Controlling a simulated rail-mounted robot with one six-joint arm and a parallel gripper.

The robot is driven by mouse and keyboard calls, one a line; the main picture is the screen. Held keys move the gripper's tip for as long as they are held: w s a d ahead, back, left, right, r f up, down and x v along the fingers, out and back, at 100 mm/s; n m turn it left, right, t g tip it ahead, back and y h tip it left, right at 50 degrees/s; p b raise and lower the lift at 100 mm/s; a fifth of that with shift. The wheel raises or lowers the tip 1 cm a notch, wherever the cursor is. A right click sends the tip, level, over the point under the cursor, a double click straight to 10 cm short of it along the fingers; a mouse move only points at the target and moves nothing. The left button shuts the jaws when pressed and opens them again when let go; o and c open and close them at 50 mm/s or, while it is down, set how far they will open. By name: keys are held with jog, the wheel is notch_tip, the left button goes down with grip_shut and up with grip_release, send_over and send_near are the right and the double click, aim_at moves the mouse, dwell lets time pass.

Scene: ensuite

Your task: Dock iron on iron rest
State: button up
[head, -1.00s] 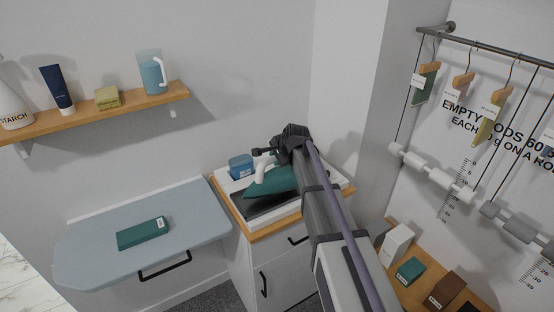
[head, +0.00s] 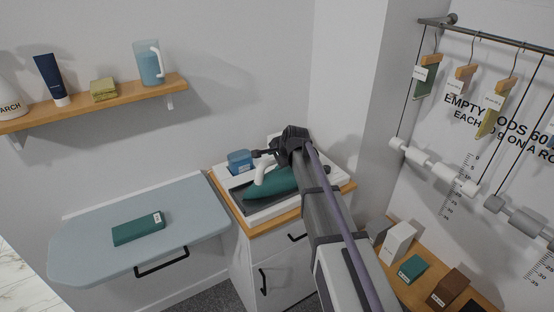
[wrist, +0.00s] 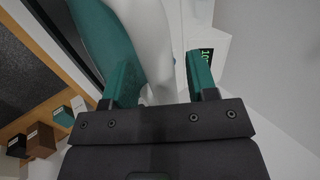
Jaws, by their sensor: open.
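The iron (head: 272,184) has a teal body and a white handle (head: 268,170). In the head view it lies low over the dark plate of the white iron rest (head: 250,216) on the cabinet top. Whether its whole sole touches the plate cannot be seen. My gripper (head: 264,154) is at the handle, with its dark wrist above and behind it. In the wrist view my gripper (wrist: 160,78) is open, with the white handle (wrist: 148,35) between its two teal fingers. The teal body (wrist: 103,38) passes behind the left finger.
A blue container (head: 240,161) stands on the rest's back left. A green-lettered display (wrist: 207,58) shows beside the right finger. An ironing board (head: 90,245) with a teal box (head: 138,229) is at left. Several boxes stand on a wooden shelf (head: 425,292) at right.

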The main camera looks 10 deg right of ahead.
jog(key=shift+r, duration=0.1)
jog(key=shift+s+r+p, duration=0.1)
jog(key=shift+r+p, duration=0.2)
jog(key=shift+p, duration=0.1)
jog(key=p+v, duration=0.9)
jog(key=v, duration=0.2)
jog(key=s+a+f+n+g+h, duration=0.1)
jog(key=s+f+n+g, duration=0.15)
jog(key=s+n, duration=0.8)
jog(key=s+a+f+n+g+h, duration=0.1)
jog(key=s+n+g+h, duration=0.2)
jog(key=s, duration=1.4)
notch_tip(320, 180, down, 8)
jog(key=g+y+b, duration=0.1)
jog(key=b, duration=0.7)
jog(key=shift+w, duration=0.3)
